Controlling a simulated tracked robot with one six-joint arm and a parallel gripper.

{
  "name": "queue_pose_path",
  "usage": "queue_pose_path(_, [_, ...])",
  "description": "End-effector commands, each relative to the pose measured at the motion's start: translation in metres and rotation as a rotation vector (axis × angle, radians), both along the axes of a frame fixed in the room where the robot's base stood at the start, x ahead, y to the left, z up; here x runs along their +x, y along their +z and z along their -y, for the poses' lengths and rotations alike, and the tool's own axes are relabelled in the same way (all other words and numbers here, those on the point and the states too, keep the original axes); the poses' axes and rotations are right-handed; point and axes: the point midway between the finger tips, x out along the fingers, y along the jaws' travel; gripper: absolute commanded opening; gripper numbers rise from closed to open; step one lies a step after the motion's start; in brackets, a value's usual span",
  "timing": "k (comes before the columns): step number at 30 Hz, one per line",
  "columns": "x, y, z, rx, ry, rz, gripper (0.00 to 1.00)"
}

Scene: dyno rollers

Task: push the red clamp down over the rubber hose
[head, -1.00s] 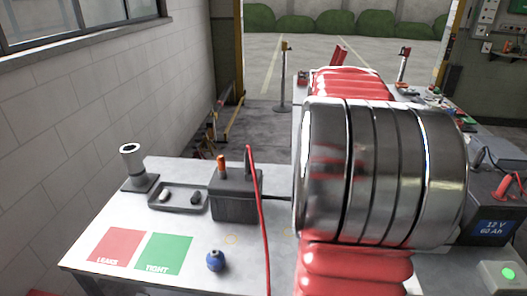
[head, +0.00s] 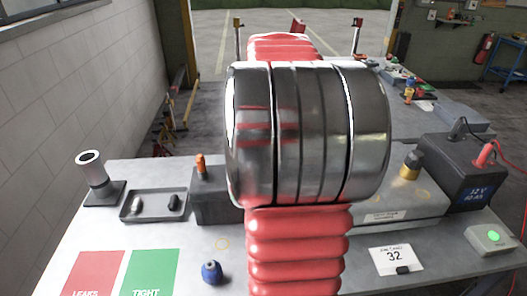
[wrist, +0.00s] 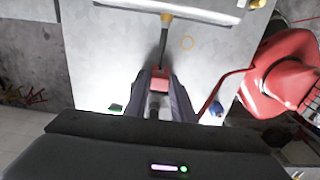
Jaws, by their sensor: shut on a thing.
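In the wrist view, my gripper (wrist: 159,90) is shut on a small red block, which looks to be the red clamp (wrist: 159,78). A dark hose (wrist: 164,45) runs straight from the clamp's far side to a brass-coloured end. The clamp and hose line up in this view; I cannot tell whether the clamp is around the hose or only touching it. In the head view, my own arm hides the gripper, clamp and hose. A brass fitting (head: 411,165) stands on the grey unit there.
A battery (head: 465,165) with a red lead clip (head: 486,152) stands at right. A dark box (head: 212,205), a tray (head: 150,210), a metal cup (head: 92,168) and a blue bulb (head: 212,272) are at left. A number card (head: 395,260) lies at front right.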

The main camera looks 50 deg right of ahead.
Motion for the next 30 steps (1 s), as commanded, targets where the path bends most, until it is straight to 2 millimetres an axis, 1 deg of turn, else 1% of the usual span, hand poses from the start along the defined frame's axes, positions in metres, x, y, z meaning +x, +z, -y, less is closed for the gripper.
queue_pose_path(11, [-0.002,-0.006,0.002,-0.001,-0.006,0.001,0.05])
queue_pose_path(30, [-0.003,-0.028,0.002,0.000,-0.007,0.000,0.05])
